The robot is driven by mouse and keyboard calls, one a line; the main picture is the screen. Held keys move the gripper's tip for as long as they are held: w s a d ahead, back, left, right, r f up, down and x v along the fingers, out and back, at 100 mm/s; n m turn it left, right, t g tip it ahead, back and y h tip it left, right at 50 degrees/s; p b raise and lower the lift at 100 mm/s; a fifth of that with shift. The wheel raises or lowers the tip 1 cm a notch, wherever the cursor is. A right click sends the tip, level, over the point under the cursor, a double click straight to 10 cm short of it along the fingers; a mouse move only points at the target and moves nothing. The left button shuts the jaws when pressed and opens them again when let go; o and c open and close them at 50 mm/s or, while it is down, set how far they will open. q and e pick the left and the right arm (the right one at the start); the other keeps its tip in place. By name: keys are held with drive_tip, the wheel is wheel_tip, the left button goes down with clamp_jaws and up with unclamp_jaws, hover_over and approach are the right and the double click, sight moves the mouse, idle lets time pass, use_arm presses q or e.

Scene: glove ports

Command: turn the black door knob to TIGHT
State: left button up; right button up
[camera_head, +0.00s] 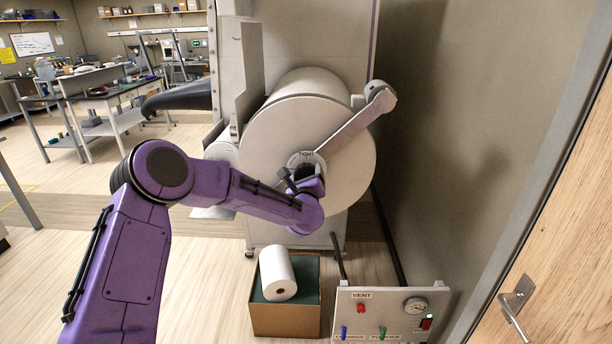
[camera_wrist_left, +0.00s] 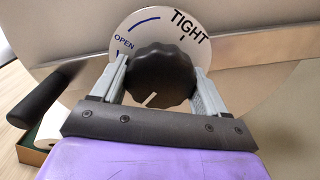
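The black door knob (camera_wrist_left: 160,80) has a scalloped rim and sits in front of a white dial plate (camera_wrist_left: 137,22) marked OPEN at left and TIGHT at upper right. Its white pointer line is at its lower edge, away from the TIGHT mark. My left gripper (camera_wrist_left: 160,88) has one finger on each side of the knob, and both appear to touch it. In the head view my left gripper (camera_head: 306,180) is at the centre of the round door (camera_head: 345,165) and mostly hides the knob; the TIGHT label shows above. My right gripper is not in view.
A metal bar (camera_head: 352,128) crosses the door to a hinge at upper right. A black handle (camera_wrist_left: 38,100) sticks out left of the dial. Below are a box (camera_head: 285,320) with a white roll (camera_head: 278,272) and a VENT panel (camera_head: 385,312). A wall stands at right.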

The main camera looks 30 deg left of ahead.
use_arm(q)
drive_tip(key=c, duration=0.3)
drive_tip(key=shift+m+b, duration=0.3)
drive_tip(key=shift+b, duration=0.05)
drive_tip(key=shift+c, duration=0.2)
